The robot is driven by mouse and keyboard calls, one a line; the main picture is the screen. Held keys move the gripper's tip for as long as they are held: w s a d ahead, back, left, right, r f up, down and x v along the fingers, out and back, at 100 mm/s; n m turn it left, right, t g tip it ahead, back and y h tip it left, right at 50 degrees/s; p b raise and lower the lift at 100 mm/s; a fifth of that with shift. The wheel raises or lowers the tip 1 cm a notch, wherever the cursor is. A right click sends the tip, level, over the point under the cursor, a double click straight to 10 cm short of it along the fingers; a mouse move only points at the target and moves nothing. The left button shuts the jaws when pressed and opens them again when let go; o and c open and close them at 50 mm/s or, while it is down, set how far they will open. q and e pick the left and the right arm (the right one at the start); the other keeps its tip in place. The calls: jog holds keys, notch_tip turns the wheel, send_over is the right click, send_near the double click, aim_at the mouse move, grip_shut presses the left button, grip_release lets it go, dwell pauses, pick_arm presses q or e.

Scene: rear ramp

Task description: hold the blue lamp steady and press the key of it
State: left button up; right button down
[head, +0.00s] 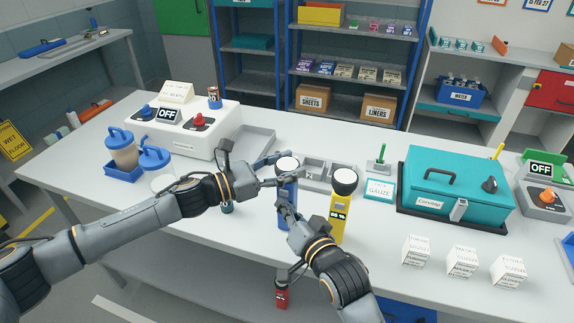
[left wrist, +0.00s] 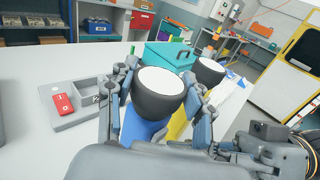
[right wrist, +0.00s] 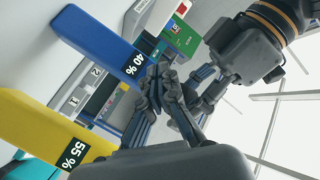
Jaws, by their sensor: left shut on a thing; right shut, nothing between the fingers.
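The blue lamp (head: 284,212) stands upright on the table, with a black head and white lens. Its lens (left wrist: 162,86) fills the middle of the left wrist view. My left gripper (head: 284,170) is shut around the lamp's head, one finger on each side. My right gripper (head: 284,203) is shut and empty, its fingertips at the front of the lamp's body. In the right wrist view the blue body (right wrist: 92,38) shows a "40 %" display, and the right fingertips (right wrist: 157,76) are close beside it. I cannot tell whether they touch. The lamp's key is not visible, perhaps behind the fingertips.
A yellow lamp (head: 338,218) with a percentage display stands close to the right of the blue one. A grey tray (head: 344,176) lies behind. A teal case (head: 455,184) and white boxes (head: 462,262) are on the right.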

jog(key=shift+s+a, duration=0.3)
jog(key=shift+s, duration=0.6)
jog(key=shift+s+a, duration=0.25)
jog(key=shift+s, duration=0.65)
jog(key=shift+s+a, duration=0.3)
jog(key=shift+s, duration=0.6)
pick_arm(q)
jog(key=o, duration=1.6)
